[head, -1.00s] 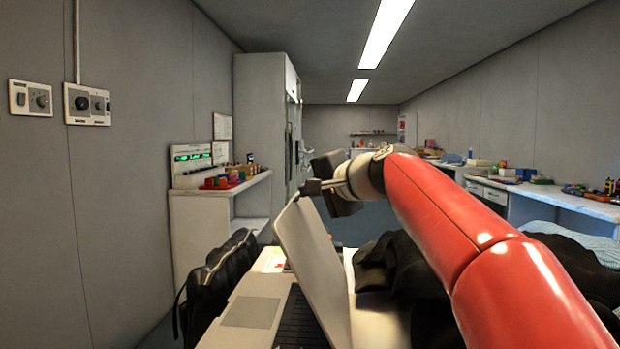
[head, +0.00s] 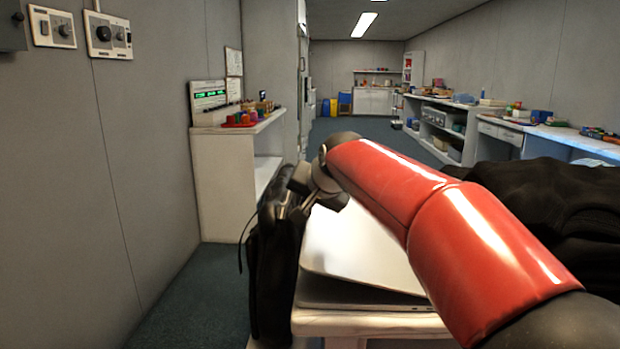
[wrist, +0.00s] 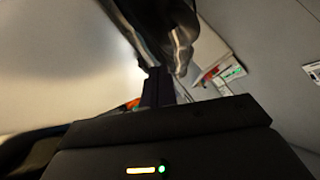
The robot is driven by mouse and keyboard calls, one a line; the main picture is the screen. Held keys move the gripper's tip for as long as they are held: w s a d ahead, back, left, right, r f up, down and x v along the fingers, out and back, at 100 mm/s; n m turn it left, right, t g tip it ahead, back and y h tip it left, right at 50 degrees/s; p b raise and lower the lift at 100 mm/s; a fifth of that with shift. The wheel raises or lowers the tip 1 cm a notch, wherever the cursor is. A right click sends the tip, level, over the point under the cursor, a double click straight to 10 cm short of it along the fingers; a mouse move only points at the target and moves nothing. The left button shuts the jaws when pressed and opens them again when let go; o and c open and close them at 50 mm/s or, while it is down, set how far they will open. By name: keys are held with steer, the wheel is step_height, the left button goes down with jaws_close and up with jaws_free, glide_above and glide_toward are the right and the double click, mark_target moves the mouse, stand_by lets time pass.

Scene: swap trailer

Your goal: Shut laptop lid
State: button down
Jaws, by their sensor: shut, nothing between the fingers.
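The laptop lies on a white table (head: 380,325). Its pale grey lid (head: 350,245) is folded far down over the base (head: 335,294), with a narrow dark wedge between them at the near side. The keyboard is hidden. My gripper (head: 292,207) is shut and empty at the lid's left edge, close to the black bag. Whether it touches the lid is unclear. In the wrist view the shut fingers (wrist: 157,88) show beside the broad pale lid (wrist: 65,75). My red arm crosses above the lid and hides its right part.
A black bag (head: 272,275) hangs at the table's left side. Dark cloth (head: 550,205) is heaped on the right. A white shelf unit (head: 225,180) stands beyond on the left. Open floor (head: 205,300) lies between the left wall and the bag.

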steer(key=f+b, duration=0.1)
steer(key=f, duration=0.2)
steer(key=a+f+b, duration=0.1)
steer(key=f, duration=0.2)
steer(key=shift+a+f+b, duration=0.2)
steer(key=shift+f+b, duration=0.05)
steer(key=shift+b, duration=0.1)
steer(key=shift+r, duration=0.1)
